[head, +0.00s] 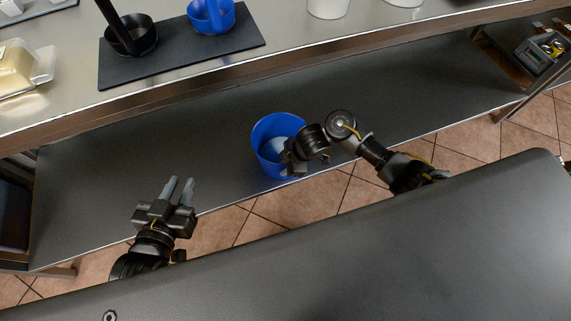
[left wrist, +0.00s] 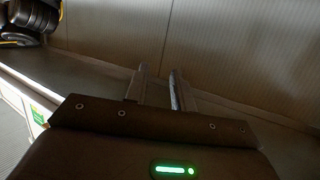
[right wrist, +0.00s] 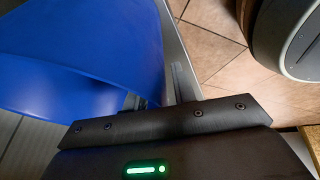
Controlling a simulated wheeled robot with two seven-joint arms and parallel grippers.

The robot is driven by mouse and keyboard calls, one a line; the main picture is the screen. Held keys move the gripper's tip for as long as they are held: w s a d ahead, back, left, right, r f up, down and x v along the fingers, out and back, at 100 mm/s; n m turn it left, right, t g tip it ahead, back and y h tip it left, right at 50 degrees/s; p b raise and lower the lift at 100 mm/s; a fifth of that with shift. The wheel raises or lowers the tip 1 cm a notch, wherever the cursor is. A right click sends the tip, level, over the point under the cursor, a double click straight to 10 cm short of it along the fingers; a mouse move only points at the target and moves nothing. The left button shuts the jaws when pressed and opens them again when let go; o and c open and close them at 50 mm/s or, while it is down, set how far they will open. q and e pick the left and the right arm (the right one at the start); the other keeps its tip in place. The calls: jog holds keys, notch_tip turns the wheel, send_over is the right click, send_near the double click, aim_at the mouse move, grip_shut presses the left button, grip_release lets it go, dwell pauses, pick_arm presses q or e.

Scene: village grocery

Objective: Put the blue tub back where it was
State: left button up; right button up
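The blue tub (head: 262,150) is at the front edge of the lower grey shelf (head: 200,130), its open top up and a pale patch inside. Whether it rests on the shelf or hangs just above it, I cannot tell. My right gripper (head: 289,160) is at the tub's right-hand side. In the right wrist view the tub's wall (right wrist: 90,55) fills the left and reaches between the fingers (right wrist: 160,90); whether they press on it is unclear. My left gripper (head: 181,188) is open and empty near the shelf's front edge, left of the tub; its parted fingers (left wrist: 158,85) also show.
Above, a steel counter (head: 60,105) carries a dark mat (head: 175,57) with a black pan (head: 135,38) and a blue pot (head: 211,18). A butter dish (head: 20,70) is left. The shelf is bare on both sides of the tub. A tiled floor (head: 240,225) lies in front.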

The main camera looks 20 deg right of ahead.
jog(key=shift+r, duration=0.1)
